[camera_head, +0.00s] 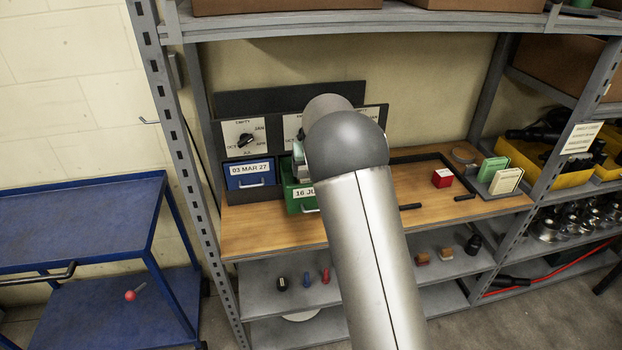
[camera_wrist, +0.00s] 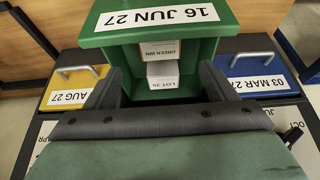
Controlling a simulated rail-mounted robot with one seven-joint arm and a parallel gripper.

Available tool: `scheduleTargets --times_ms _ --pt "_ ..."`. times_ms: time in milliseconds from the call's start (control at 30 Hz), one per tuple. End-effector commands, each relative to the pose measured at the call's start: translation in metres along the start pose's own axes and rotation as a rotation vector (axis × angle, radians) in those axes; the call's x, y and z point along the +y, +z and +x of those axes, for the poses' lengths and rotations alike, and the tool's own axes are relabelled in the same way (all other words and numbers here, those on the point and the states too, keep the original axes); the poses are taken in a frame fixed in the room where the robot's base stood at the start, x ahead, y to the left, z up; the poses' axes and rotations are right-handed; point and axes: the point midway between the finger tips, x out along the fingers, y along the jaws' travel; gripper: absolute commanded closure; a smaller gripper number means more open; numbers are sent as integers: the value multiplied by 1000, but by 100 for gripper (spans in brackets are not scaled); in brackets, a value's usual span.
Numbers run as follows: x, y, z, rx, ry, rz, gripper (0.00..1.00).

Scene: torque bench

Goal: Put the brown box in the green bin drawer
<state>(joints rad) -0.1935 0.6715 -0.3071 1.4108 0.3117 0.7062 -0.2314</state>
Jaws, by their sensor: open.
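The green bin drawer (camera_head: 301,206), labelled 16 JUN 27, is pulled out of the dark cabinet. In the wrist view the open green drawer (camera_wrist: 170,28) holds white labelled pieces (camera_wrist: 162,72), one reading LOT 35. My gripper (camera_wrist: 160,88) is open over the drawer, its fingers either side of these pieces. I cannot tell whether they touch. Two small brown boxes (camera_head: 422,258) (camera_head: 446,254) sit on the shelf below the bench; I cannot tell which is the task's. My arm hides much of the cabinet in the head view.
A blue drawer (camera_head: 250,174) is closed left of the green one; a yellow drawer (camera_wrist: 72,88) shows in the wrist view. A blue cart (camera_head: 75,225) stands left.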

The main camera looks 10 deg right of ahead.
Motion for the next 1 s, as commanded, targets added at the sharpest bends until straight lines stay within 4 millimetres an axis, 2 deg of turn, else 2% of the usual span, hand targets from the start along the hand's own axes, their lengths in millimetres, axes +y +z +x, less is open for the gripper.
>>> scheduleTargets --times_ms 233,367,467,567,667,700,800,900,1000 --pt "0 1 -13 -1 -1 3 22" --pt "3 21 -37 -23 -17 24 22" --pt "4 61 -76 -64 -42 50 22" --pt "1 121 -119 -119 -66 67 22" --pt "-5 189 -156 -176 -76 65 22" --pt "-7 217 -169 -197 -76 61 22" --pt "-11 285 -192 -246 -62 47 22" --pt "-13 342 -204 -285 -39 33 22" --pt "-12 381 -210 -312 -17 23 22"
